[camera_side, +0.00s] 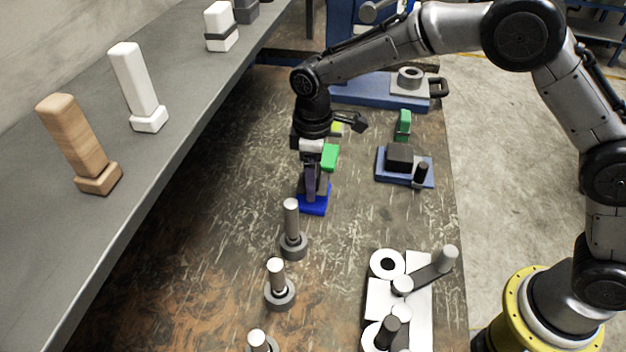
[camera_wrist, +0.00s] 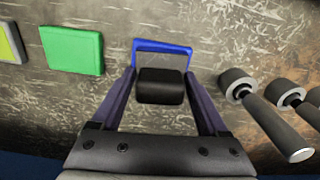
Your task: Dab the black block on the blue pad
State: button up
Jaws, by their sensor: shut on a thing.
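My gripper (camera_side: 312,196) points down over the blue pad (camera_side: 314,208) in the side view. In the wrist view my gripper (camera_wrist: 160,76) is shut on the black block (camera_wrist: 161,87), which sits between its two fingers. The blue pad (camera_wrist: 163,44) shows around and beyond the block's far side. The block covers the pad's near part. In the side view the fingers hide most of the block. I cannot tell whether the block's underside touches the pad.
A green pad (camera_side: 330,157) and a yellow-green piece (camera_side: 337,129) lie behind the blue pad. Several upright pegs in round bases (camera_side: 292,245) stand in front. A blue tray with a dark block (camera_side: 399,156) and a white fixture (camera_side: 413,290) are to the right.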

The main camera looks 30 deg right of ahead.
jog(key=shift+r, duration=2.8)
jog(key=d+r+m, duration=0.1)
jog(key=d+m, duration=1.2)
jog(key=d, duration=0.6)
jog(key=shift+d+r, duration=0.25)
jog(key=shift+d, duration=0.15)
